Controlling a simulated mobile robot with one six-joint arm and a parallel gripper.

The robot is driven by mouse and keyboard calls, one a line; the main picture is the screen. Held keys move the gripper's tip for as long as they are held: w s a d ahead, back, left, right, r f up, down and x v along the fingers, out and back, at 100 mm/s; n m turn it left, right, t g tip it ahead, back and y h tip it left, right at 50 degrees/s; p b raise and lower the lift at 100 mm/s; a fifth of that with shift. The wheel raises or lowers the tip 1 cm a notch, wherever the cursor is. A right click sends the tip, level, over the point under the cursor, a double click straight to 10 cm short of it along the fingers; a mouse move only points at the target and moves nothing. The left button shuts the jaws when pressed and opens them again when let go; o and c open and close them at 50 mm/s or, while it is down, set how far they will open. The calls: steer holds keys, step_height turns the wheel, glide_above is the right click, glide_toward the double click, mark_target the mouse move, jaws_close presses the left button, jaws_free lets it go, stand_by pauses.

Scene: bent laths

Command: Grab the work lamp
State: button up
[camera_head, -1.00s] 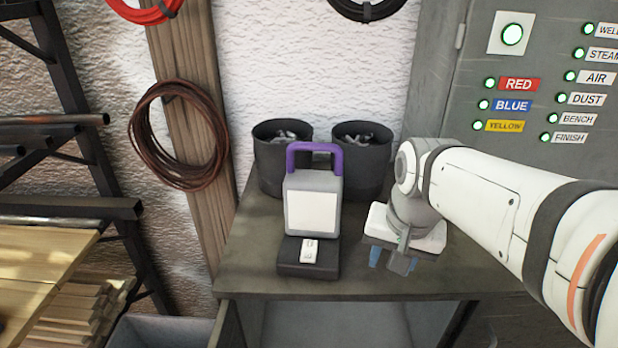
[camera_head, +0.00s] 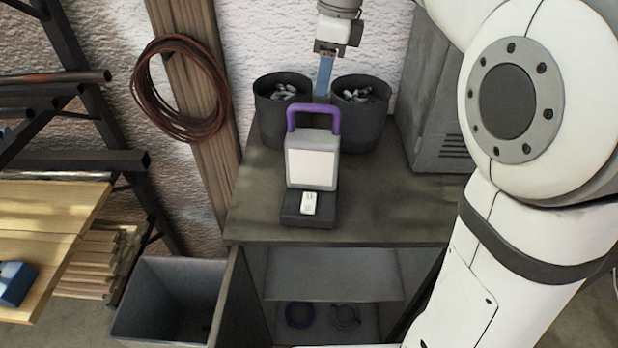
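The work lamp (camera_head: 312,165) stands upright on the bench top, with a grey body, a white front panel, a purple handle on top and a dark base. My gripper (camera_head: 323,92) points down from above, just over or behind the lamp's purple handle (camera_head: 335,118). A blue finger shows; the fingers line up one behind the other from here, so the gap between them is hidden. I cannot tell whether the finger touches the handle.
Two dark bins (camera_head: 283,112) (camera_head: 362,108) with small metal pieces stand close behind the lamp. A grey cabinet (camera_head: 437,110) is at the right. The bench top (camera_head: 400,205) is clear to the lamp's right. An open grey bin (camera_head: 170,300) sits on the floor at lower left.

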steer(key=f, duration=0.2)
steer(key=a+f, duration=0.1)
steer(key=f, duration=0.2)
steer(key=shift+a+f+p, duration=0.3)
steer(key=shift+f+p, duration=0.1)
steer(key=shift+c, duration=0.5)
jaws_close()
steer(key=shift+r, duration=0.15)
stand_by(0.4)
